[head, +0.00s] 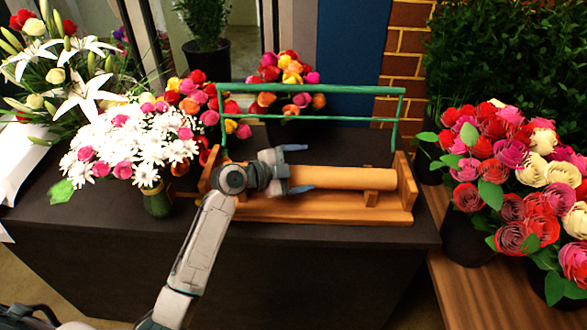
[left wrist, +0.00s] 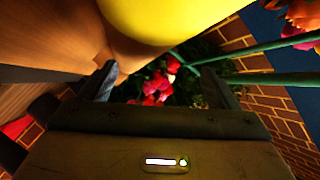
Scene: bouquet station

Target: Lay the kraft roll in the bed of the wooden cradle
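The kraft roll (head: 345,178) is a tan cylinder lying level along the wooden cradle (head: 330,212), between its end boards. A small wooden support (head: 371,198) shows under its right part. The roll's left part is hidden behind my left gripper (head: 297,168). That gripper's fingers are spread apart, one above and one below the roll's line in the head view. In the left wrist view the fingers (left wrist: 160,85) are also apart, with nothing clearly held. A large yellow-lit rounded surface fills the top there; I cannot tell whether it is the roll. My right gripper is not in view.
A green rail frame (head: 310,89) stands over the cradle. A flower vase (head: 157,199) stands left of it on the dark table (head: 100,225). Rose bouquets (head: 515,180) stand at the right on a wooden surface. The table's front edge is clear.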

